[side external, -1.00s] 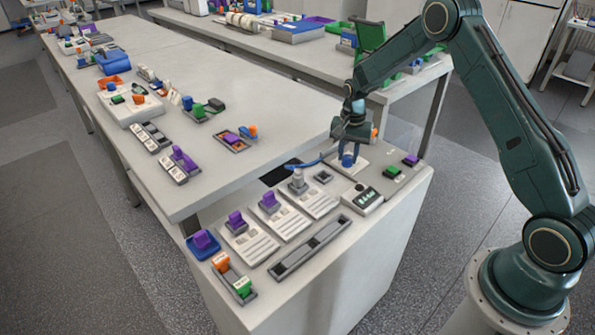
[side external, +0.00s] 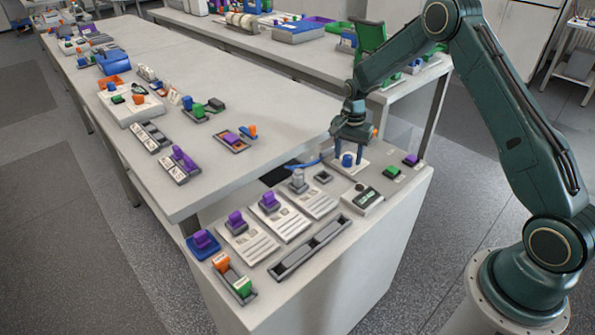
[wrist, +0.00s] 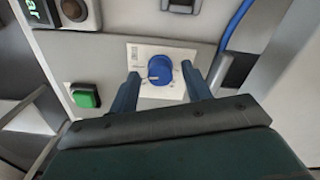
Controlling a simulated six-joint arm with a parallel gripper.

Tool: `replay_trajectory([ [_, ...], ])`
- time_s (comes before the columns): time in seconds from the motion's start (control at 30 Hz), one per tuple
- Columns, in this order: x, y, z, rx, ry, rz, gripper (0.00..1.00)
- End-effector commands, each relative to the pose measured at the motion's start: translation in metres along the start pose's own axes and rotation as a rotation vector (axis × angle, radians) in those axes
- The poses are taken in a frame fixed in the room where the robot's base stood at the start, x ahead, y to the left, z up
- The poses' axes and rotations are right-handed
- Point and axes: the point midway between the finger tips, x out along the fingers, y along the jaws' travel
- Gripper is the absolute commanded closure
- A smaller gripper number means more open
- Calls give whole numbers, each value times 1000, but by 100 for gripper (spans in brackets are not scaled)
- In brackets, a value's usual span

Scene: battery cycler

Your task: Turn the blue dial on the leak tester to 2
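The blue dial (side external: 347,160) sits on a white plate (side external: 352,168) on the near bench. In the wrist view the dial (wrist: 160,70) has a pale pointer line toward its left side, and the plate (wrist: 175,92) carries markings too small to read. My gripper (side external: 348,160) is above the dial with its two blue fingers apart. In the wrist view the fingers of my gripper (wrist: 160,92) stand on either side of the dial's near edge, with visible gaps, not touching it. The gripper is open and empty.
A small display unit (side external: 364,200) stands in front of the plate. A green button (side external: 392,171) and a purple block (side external: 411,159) are to the right. A blue cable (side external: 306,164) and a grey fitting (side external: 298,180) lie left of the dial.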

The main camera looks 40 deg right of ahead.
Motion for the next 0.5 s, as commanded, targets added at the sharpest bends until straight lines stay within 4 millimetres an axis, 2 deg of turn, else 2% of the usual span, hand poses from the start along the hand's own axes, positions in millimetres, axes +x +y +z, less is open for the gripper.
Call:
replay_trajectory([
  [0.27,-1,0,0,-1,0,-1,52],
  [0.5,-16,-1,0,-1,2,-2,52],
])
